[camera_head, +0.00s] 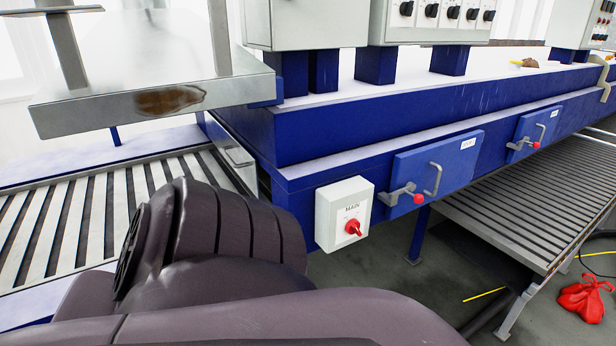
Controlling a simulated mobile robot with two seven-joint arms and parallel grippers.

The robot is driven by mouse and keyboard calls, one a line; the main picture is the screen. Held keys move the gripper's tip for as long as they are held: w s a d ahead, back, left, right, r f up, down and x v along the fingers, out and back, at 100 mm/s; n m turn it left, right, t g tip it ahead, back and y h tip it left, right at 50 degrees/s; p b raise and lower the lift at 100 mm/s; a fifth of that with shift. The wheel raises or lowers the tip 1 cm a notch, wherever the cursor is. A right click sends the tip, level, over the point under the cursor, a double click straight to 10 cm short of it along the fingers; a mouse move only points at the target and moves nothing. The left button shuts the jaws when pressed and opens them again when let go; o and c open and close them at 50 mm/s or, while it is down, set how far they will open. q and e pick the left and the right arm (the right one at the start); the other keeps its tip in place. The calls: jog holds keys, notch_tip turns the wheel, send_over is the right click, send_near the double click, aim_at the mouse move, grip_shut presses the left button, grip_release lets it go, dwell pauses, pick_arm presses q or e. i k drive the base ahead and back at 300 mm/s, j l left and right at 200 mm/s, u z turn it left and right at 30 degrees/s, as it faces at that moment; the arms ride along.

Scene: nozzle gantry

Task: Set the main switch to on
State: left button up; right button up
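The main switch is a light grey box (344,211) labelled MAIN, fixed to the front of the blue machine frame near the middle of the view. Its red rotary knob (353,227) sits on the lower part of the box face. The knob's exact setting is too small to read. My own dark arm links fill the lower left and bottom of the view, left of and below the box. Neither of my grippers shows, so I cannot tell where they are relative to the knob.
Blue doors (433,172) with handles and red-tipped latches stick out right of the switch. Slatted conveyors lie at left (62,212) and right (540,195). A metal shelf (150,78) overhangs at upper left. A red bag (582,300) lies on the floor at right.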

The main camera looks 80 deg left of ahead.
aim_at(353, 226)
jog(key=u, duration=2.25)
